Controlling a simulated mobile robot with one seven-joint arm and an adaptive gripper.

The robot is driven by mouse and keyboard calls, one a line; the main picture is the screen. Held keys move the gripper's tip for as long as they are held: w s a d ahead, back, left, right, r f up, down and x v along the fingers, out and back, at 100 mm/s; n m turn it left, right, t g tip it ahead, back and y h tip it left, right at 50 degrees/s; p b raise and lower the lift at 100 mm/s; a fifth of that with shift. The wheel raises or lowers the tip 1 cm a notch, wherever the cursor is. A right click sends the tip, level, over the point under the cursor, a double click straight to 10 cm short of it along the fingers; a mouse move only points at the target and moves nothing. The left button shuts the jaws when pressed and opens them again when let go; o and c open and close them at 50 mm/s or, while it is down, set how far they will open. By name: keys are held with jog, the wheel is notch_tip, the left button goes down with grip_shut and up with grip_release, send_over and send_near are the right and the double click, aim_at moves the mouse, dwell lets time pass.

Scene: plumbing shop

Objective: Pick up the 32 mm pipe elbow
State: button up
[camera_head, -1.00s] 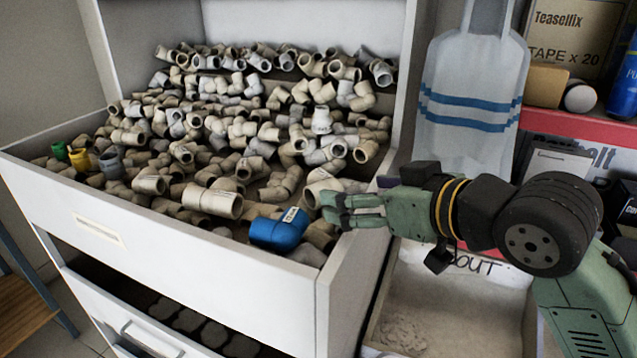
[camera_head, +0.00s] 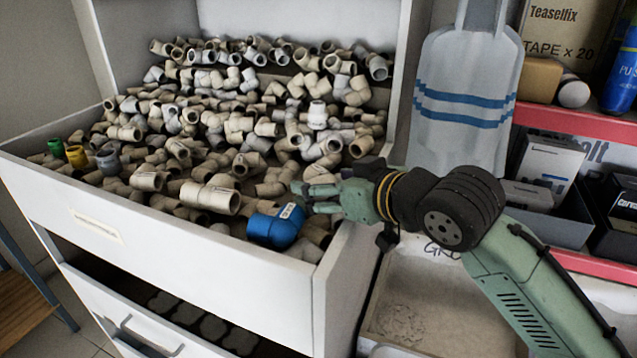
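A blue pipe elbow (camera_head: 270,229) with a small white label lies at the front right of the open drawer, near its front wall. The print on the label is too small to read, so I cannot confirm the 32 mm size. Many beige and grey elbows (camera_head: 213,197) fill the drawer behind and beside it. My gripper (camera_head: 304,197) reaches in from the right over the drawer's right wall. Its fingers are apart, with nothing seen between them. The fingertips are just above and to the right of the blue elbow in the picture; whether they touch it is unclear.
The white drawer's front wall (camera_head: 150,245) and right wall (camera_head: 343,246) stand close to the blue elbow. Green, yellow and grey fittings (camera_head: 77,157) sit at the drawer's left. A grout tray (camera_head: 440,320) is below my arm. A red shelf (camera_head: 570,123) with boxes is at the right.

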jog(key=c, duration=1)
jog(key=shift+c, duration=0.2)
